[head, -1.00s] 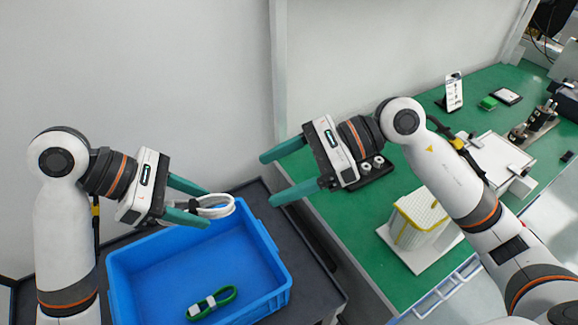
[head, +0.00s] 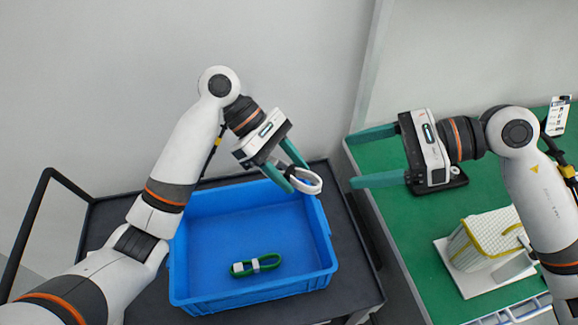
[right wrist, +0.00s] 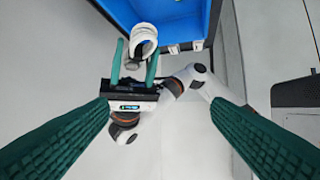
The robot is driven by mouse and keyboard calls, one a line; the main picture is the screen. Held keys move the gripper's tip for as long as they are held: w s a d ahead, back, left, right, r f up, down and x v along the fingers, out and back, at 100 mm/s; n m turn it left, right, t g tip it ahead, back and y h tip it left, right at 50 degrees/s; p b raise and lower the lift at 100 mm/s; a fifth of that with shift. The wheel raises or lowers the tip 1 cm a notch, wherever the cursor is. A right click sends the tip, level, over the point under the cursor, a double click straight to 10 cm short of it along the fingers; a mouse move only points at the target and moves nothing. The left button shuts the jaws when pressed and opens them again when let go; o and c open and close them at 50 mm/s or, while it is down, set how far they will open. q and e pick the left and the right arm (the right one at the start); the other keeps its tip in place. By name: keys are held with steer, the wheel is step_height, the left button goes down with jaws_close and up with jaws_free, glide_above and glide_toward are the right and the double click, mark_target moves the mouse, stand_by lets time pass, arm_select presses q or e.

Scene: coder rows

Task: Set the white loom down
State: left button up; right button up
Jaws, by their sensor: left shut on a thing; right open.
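The white loom (head: 309,182) is a coiled white cable with a dark band. My left gripper (head: 299,177) is shut on it and holds it above the back right corner of the blue crate (head: 253,303). In the right wrist view the white loom (right wrist: 143,40) hangs between the green fingers of my left gripper (right wrist: 136,62), near the crate's edge. My right gripper (head: 362,158) is open and empty, to the right of the loom above the gap and the green bench's edge.
A green loom (head: 257,265) with white bands lies on the crate floor, which is otherwise bare. The crate stands on a dark cart (head: 348,250). On the green bench (head: 395,235) stands a white and yellow box (head: 487,238) on a white board.

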mark_target(306, 179)
arm_select(q)
steer(key=shift+f, duration=0.1)
arm_select(e)
step_height(306, 179, down, 4)
steer(key=s+d+m+t+h, duration=0.1)
steer(key=s+d+m+t, duration=0.2)
steer(key=m+t, duration=0.2)
steer(key=x, duration=1.2)
steer(key=shift+w+f, duration=0.1)
steer(key=shift+w, duration=0.15)
steer(key=c, duration=0.9)
arm_select(q)
steer(key=o, duration=1.1)
arm_select(e)
steer(key=shift+c, duration=0.9)
